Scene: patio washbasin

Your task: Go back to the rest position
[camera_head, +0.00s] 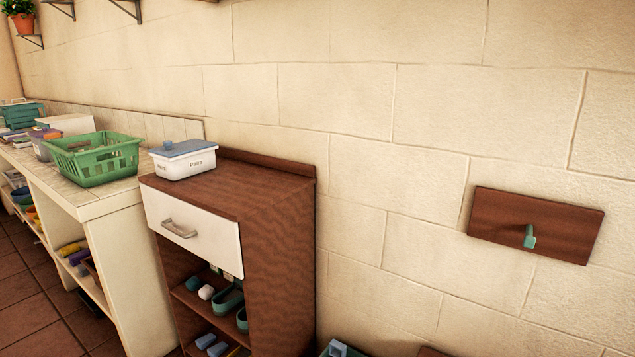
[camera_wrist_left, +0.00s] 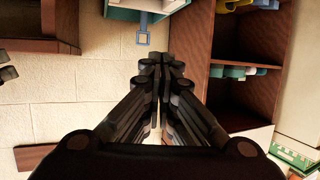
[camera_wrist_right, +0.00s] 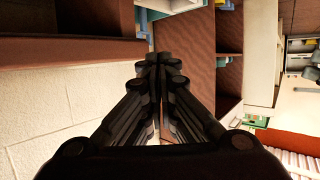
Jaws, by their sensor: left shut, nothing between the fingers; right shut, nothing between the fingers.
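My left gripper (camera_wrist_left: 160,65) is shut and empty in the left wrist view, with the block wall and a brown shelf unit behind it. My right gripper (camera_wrist_right: 158,62) is shut and empty in the right wrist view, in front of the wall and brown wooden furniture. Neither gripper shows in the head view. Neither is seen touching anything.
In the head view a brown cabinet (camera_head: 283,240) with a white drawer (camera_head: 200,236) stands against the wall. A lidded white box (camera_head: 184,163) sits on it. A green basket (camera_head: 94,168) is on the pale counter (camera_head: 100,207) at left. A wall board (camera_head: 490,213) carries a peg.

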